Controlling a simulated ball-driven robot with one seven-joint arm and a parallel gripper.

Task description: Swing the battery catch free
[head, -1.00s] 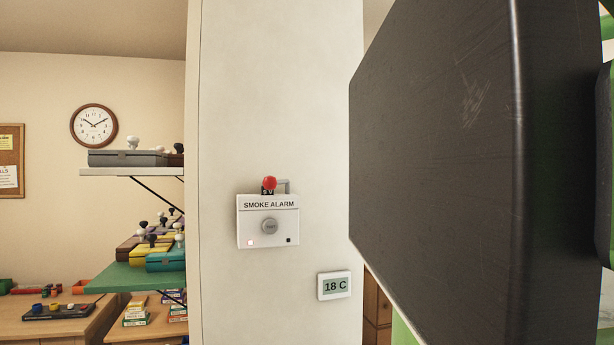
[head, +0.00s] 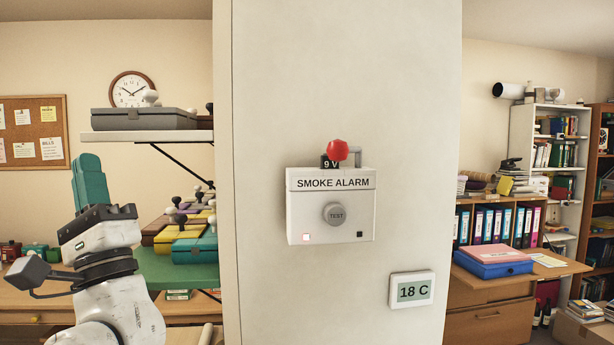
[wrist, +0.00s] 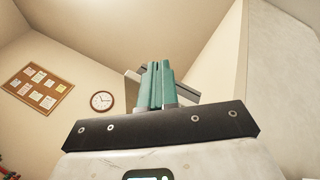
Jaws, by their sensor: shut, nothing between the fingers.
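The white smoke alarm (head: 305,215) is mounted on the pale wall column in the middle of the head view. A 9 V battery (head: 326,163) shows at its top edge. Beside it are a red ball knob (head: 338,150) and a grey bent bar (head: 357,156), which look like the battery catch. How they join is too small to tell. My gripper (head: 88,163) points upward at the left, well apart from the alarm. Its teal fingers also show in the wrist view (wrist: 157,75), closed together with nothing between them. The alarm is not in the wrist view.
A thermostat (head: 411,289) reading 18 C hangs below right of the alarm. Shelves with boxes (head: 150,137) stand left of the column, behind my gripper. A desk (head: 520,262) and bookshelves stand at right. The space before the alarm is clear.

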